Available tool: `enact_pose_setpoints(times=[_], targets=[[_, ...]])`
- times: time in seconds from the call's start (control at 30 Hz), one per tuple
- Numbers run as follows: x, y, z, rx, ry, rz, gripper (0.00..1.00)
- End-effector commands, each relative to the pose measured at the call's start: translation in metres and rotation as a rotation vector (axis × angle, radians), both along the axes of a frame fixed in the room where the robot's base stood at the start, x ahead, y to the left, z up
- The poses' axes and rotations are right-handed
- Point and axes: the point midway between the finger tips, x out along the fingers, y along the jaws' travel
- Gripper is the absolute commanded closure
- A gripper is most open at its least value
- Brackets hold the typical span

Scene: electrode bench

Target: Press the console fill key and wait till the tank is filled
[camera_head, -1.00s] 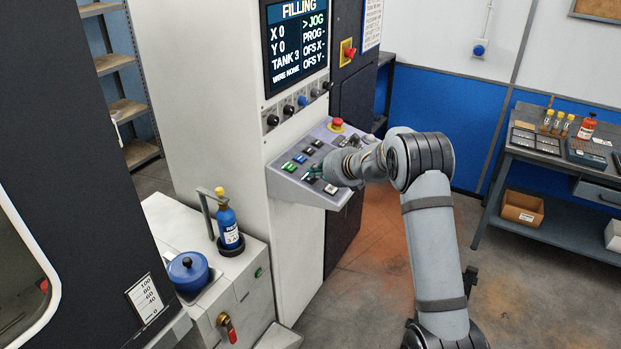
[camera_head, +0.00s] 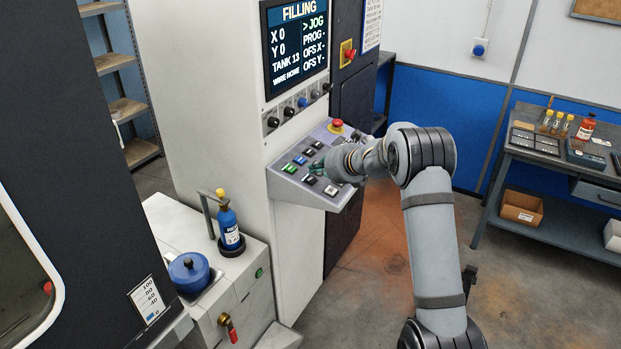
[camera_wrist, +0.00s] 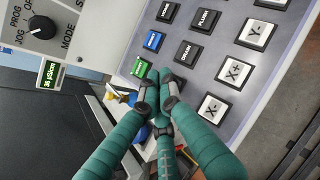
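The console panel (camera_head: 290,185) slopes below a screen (camera_head: 297,50) that reads FILLING and TANK 13. In the wrist view the panel has a green key (camera_wrist: 140,68), a blue key (camera_wrist: 154,41), and black DRAIN (camera_wrist: 187,53) and FLUSH (camera_wrist: 205,20) keys. The labels on the green and blue keys are too small to read surely. My gripper (camera_wrist: 160,78) has its teal fingers together, empty, with the tips beside the green key and below DRAIN. I cannot tell whether they touch the panel. The tank gauge (camera_head: 147,299) shows a little blue near its bottom.
A red emergency button (camera_head: 337,125) stands on the panel's far corner. A blue bottle (camera_head: 229,228) and a blue lidded pot (camera_head: 188,272) sit on the white unit at left. A workbench (camera_head: 560,160) stands at right. The floor between is clear.

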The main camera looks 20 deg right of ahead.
Motion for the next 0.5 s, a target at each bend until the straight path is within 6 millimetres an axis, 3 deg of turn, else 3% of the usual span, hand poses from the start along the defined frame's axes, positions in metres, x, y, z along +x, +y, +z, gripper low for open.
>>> enact_pose_setpoints(times=[0.3,0.5], targets=[[-0.005,-0.003,0.036,0.001,-0.001,-0.001,1.00],[-0.008,-0.005,0.045,0.000,0.000,0.000,1.00]])
